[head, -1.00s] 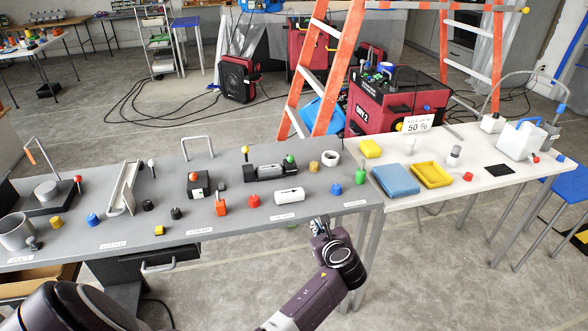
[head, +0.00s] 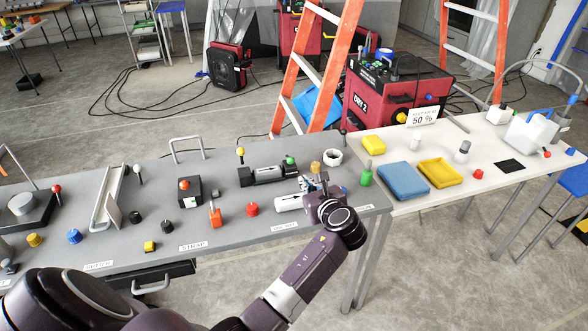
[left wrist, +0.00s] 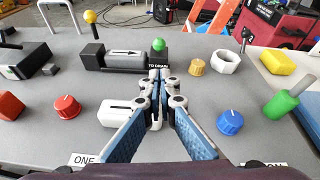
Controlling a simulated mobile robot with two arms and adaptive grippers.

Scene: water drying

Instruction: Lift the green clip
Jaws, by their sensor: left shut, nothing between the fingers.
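A green ball (left wrist: 158,44) tops a black fixture farther back. My left gripper (head: 313,181) is over the table, left of the green piece and apart from it. In the left wrist view its fingers (left wrist: 158,80) are together and empty. My right gripper is not in view.
A blue knob (left wrist: 230,122) and a white block (left wrist: 119,113) flank my fingers. A yellow knob (left wrist: 197,66) and a white ring (left wrist: 226,62) stand behind. A white table (head: 450,184) with a blue tray (head: 403,181) adjoins on the right.

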